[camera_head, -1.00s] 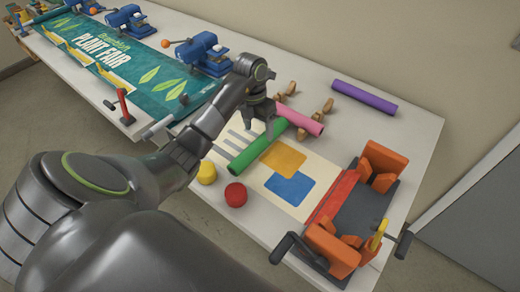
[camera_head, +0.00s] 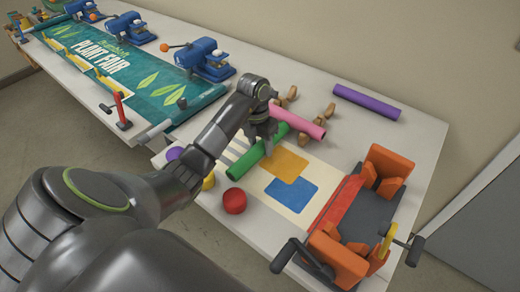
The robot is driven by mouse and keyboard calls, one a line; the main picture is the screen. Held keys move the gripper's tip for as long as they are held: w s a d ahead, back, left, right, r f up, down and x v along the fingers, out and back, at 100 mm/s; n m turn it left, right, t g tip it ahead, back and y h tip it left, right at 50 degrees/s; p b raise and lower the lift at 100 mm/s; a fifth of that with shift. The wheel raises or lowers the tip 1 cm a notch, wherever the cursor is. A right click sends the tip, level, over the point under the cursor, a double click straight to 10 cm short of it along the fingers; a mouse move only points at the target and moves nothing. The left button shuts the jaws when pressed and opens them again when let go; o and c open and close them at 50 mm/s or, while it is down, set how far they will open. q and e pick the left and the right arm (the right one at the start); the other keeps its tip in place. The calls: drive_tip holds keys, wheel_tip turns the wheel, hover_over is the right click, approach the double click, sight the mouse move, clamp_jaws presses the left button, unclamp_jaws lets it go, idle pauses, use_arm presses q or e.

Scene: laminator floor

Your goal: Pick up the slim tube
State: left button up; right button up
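Three tubes lie on the table: a green tube (camera_head: 246,166), a pink tube (camera_head: 305,125) and a slim-looking purple tube (camera_head: 367,103). The green tube lies slantwise over a printed sheet, and part of it is hidden by my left gripper. My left gripper (camera_head: 267,146) points down at the middle of the green tube, over or around it. I cannot tell whether its fingers touch the tube or how far apart they are. The pink tube rests by wooden supports just behind the gripper. The purple tube lies apart at the back right. My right gripper is not in view.
A cream sheet (camera_head: 318,178) with orange and blue patches lies under the green tube. A red roll (camera_head: 235,201) and a yellow roll (camera_head: 208,181) stand in front. An orange-and-grey machine (camera_head: 372,207) fills the right end. A plant fair banner (camera_head: 128,69) and blue clamps are left.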

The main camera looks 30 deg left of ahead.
use_arm(q)
drive_tip(key=c, duration=0.6)
drive_tip(key=shift+c, duration=0.2)
drive_tip(key=shift+r, duration=0.1)
